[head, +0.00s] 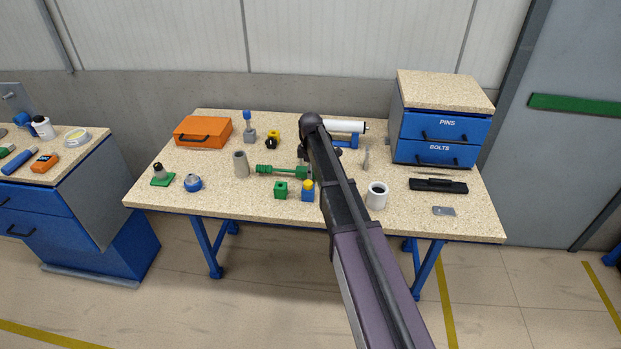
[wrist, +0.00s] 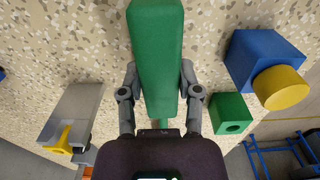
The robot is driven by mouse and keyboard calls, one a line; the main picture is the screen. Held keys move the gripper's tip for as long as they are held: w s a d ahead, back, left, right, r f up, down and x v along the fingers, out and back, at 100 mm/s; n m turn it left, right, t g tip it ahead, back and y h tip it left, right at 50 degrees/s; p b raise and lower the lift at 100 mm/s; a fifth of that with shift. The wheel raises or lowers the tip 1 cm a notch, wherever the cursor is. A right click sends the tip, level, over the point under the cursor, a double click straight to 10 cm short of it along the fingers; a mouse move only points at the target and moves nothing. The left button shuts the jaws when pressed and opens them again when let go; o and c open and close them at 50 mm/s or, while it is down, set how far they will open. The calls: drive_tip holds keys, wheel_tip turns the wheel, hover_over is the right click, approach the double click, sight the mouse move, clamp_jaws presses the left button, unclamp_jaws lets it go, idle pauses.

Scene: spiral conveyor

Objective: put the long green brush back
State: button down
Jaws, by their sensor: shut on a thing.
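The long green brush (head: 279,170) is low over the middle of the table or lying on it; I cannot tell if it touches the top. Its ribbed end points left and its block-like end is at my arm. In the wrist view the green block part of the brush (wrist: 156,45) fills the space between the fingers. My gripper (wrist: 158,78) is shut on it, one finger on each side. In the head view my own arm mostly hides the gripper. The brush's far end is outside the wrist view.
A green cube (head: 281,189) and a blue block with a yellow top (head: 308,192) stand close in front. A grey cylinder (head: 241,165) stands left, a white cup (head: 377,196) right. A blue drawer unit (head: 434,138) fills the back right.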

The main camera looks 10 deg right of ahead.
drive_tip(key=shift+f+b, duration=0.4)
drive_tip(key=shift+f, duration=0.25)
drive_tip(key=shift+f, duration=0.1)
drive_tip(key=shift+c, duration=1.5)
unclamp_jaws()
drive_tip(key=shift+r, duration=0.2)
wheel_tip(320, 180, up, 12)
drive_tip(key=p, duration=1.2)
drive_tip(key=s+m, duration=1.4)
drive_tip(key=s, duration=1.5)
drive_tip(key=shift+s+d, duration=0.15)
drive_tip(key=shift+d, duration=0.05)
